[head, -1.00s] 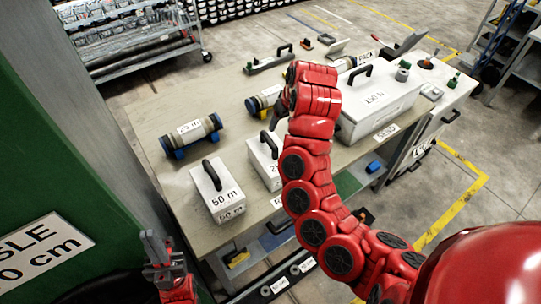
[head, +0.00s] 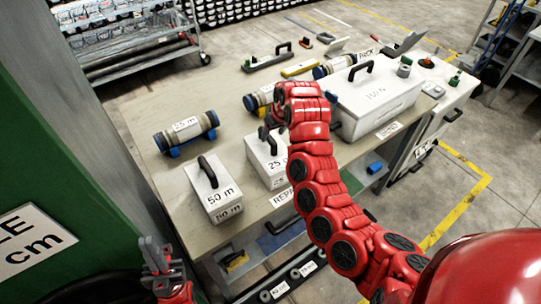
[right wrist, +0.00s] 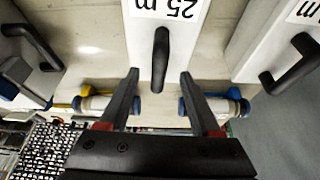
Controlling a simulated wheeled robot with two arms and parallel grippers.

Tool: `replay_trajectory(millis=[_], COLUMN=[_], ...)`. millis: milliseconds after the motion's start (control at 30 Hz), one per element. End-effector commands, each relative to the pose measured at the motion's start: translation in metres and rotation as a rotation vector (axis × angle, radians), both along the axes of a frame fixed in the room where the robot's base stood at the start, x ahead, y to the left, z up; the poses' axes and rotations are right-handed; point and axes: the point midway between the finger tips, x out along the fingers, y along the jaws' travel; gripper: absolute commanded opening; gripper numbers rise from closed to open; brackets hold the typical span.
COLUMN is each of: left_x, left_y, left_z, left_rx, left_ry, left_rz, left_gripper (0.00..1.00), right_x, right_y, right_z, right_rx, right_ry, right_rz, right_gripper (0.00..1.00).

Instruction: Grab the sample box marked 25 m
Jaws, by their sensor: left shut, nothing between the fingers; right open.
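The white sample box marked 25 m (head: 264,165) stands on the table, its front partly in view beside the 50 m box. Its dark handle is partly covered by my right gripper (head: 268,127) in the head view. In the right wrist view the box's label (right wrist: 170,8) is upside down, and its black handle (right wrist: 161,60) lies between the two spread fingers of my right gripper (right wrist: 159,75). The fingers are open and do not appear to touch the handle. My left gripper (head: 153,254) is shut and empty, low at the left, off the table's front edge.
The white 50 m box (head: 211,196) stands just left of the 25 m box. A larger white 150 m box (head: 372,103) stands to the right. A core cylinder (head: 187,130) on blue supports lies behind the 50 m box.

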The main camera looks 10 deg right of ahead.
Motion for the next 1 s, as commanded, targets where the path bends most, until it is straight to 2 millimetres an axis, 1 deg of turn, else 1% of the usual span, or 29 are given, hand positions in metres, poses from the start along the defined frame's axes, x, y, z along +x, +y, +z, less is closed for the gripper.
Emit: replay_trajectory(millis=[167, 300, 400, 500, 633, 900, 933, 1000], left_x=[0.0, 0.0, 0.0, 0.0, 0.0, 0.0, 0.0, 0.0], left_y=[0.0, 0.0, 0.0, 0.0, 0.0, 0.0, 0.0, 0.0], left_z=[0.01, 0.025, 0.032, 0.035, 0.038, 0.037, 0.037, 0.037], left_rx=[0.0, 0.0, 0.0, 0.0, 0.0, 0.0, 0.0, 0.0], left_ry=[0.0, 0.0, 0.0, 0.0, 0.0, 0.0, 0.0, 0.0], left_rz=[0.0, 0.0, 0.0, 0.0, 0.0, 0.0, 0.0, 0.0], left_gripper=[0.0, 0.0, 0.0, 0.0, 0.0, 0.0, 0.0, 0.0], right_x=[0.003, 0.009, 0.014, 0.018, 0.02, 0.021, 0.021, 0.021], right_y=[0.0, 0.002, 0.002, 0.004, 0.005, 0.005, 0.005, 0.005], right_z=[-0.007, -0.019, -0.03, -0.041, -0.05, -0.051, -0.051, -0.051], right_rx=[-0.001, -0.003, -0.003, -0.005, -0.001, 0.001, 0.001, 0.0], right_ry=[0.003, 0.005, 0.002, 0.003, 0.004, 0.001, 0.001, 0.001], right_rz=[0.001, 0.001, 0.001, 0.004, 0.001, 0.0, 0.0, 0.0], right_gripper=[0.64, 0.64, 0.64, 0.64, 0.64, 0.64, 0.61, 0.48])
